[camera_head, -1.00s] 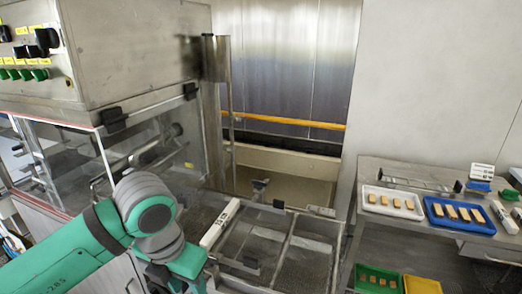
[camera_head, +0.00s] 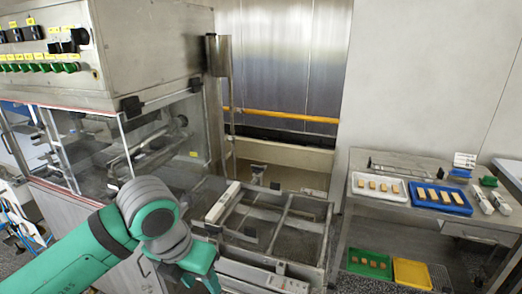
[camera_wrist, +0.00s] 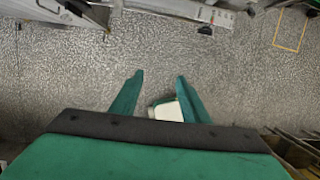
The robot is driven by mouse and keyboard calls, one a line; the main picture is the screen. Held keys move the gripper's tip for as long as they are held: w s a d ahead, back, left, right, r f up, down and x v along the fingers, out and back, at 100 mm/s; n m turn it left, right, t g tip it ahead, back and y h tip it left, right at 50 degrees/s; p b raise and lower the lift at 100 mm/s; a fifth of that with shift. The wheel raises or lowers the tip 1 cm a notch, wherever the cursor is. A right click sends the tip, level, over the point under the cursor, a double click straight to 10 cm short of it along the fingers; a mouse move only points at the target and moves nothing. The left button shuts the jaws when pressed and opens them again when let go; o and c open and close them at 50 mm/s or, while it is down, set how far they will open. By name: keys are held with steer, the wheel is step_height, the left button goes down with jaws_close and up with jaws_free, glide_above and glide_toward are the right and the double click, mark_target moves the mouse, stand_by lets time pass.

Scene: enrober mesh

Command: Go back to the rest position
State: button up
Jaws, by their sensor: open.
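My gripper (camera_wrist: 159,76) is open in the wrist view, its two green fingers apart and pointing down toward the grey speckled floor. A small white block-like thing (camera_wrist: 168,111) shows between the fingers; I cannot tell whether it lies on the floor or is part of me. Nothing is clearly held. In the head view my green arm comes in from the lower left, and its fingertips are hidden at the bottom edge. The enrober machine (camera_head: 150,50) stands at the left, with the metal frame of its open conveyor bed (camera_head: 283,229) just right of my wrist.
A steel table (camera_head: 372,214) at the right bears a white tray (camera_head: 356,195) and a blue tray (camera_head: 420,206) with small tan pieces. Below are a green tray (camera_head: 353,266) and a yellow tray (camera_head: 411,272). Bare floor shows under my gripper.

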steer(key=w+d+r+n+t+h, duration=0.2)
steer(key=w+d+n+t+h, duration=0.35)
steer(key=d+n, duration=0.45)
steer(key=w+d+r+n+t+h, duration=0.3)
steer(key=w+d+n+t+h, duration=0.35)
steer(key=d, duration=0.55)
steer(key=s+a+f+n+t+y, duration=0.2)
steer(key=s+f+n+y, duration=0.45)
steer(key=f+n, duration=0.5)
steer(key=s+a+f+n+t+y, duration=0.2)
steer(key=s+f+n+y, duration=0.45)
steer(key=f+n, duration=0.45)
steer(key=s+a+f+g, duration=0.1)
steer(key=s+f, duration=0.1)
steer(key=s, duration=0.7)
steer(key=s+a+f+g, duration=0.1)
steer(key=s+a+f, duration=0.1)
steer(key=s, duration=0.7)
steer(key=s+a+f+g, duration=0.1)
steer(key=s+f, duration=0.3)
steer(key=s, duration=0.5)
steer(key=shift+a+n+y, duration=0.3)
steer(key=shift+a, duration=0.3)
